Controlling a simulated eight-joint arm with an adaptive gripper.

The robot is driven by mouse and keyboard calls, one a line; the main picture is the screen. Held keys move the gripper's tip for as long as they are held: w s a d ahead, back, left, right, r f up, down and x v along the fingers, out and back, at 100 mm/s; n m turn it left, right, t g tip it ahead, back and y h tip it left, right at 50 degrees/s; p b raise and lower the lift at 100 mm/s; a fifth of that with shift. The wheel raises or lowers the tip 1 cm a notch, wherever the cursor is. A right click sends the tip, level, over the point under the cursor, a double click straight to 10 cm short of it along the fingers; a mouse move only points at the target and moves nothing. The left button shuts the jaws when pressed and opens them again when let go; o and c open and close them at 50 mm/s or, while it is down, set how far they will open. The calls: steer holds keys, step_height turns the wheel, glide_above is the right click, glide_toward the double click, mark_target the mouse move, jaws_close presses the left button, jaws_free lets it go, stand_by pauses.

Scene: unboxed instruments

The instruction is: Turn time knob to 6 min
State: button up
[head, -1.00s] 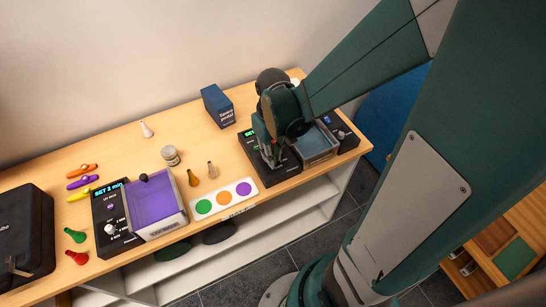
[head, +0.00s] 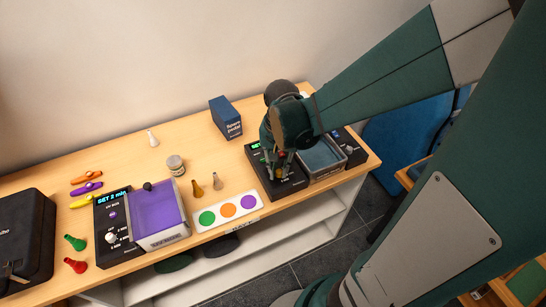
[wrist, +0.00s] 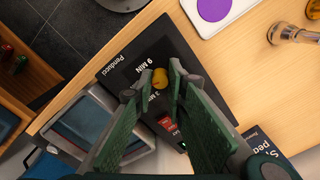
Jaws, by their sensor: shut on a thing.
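The black panel (head: 262,178) of the middle instrument lies under my gripper (head: 279,172), with a green lit display (head: 255,146) at its back edge. In the wrist view the panel (wrist: 130,62) shows "9 MIN" print. A round yellow knob-like part (wrist: 160,79) sits between the two fingertips of my gripper (wrist: 161,75), which are shut on it. I cannot read where it points. The fingers hide much of the dial.
A grey tray (head: 343,162) adjoins the panel on the right. At left stands a similar instrument with a purple lid (head: 158,212) and a white knob (head: 111,237). A card with coloured dots (head: 215,224), small bottles (head: 197,189) and a blue box (head: 226,118) stand nearby.

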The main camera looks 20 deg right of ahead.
mark_target(279, 172)
steer(key=shift+m, duration=0.4)
steer(key=o, duration=0.9)
steer(key=shift+r, duration=0.2)
steer(key=shift+r, duration=5.75)
steer(key=shift+s+a+r, duration=0.1)
steer(key=shift+r, duration=0.05)
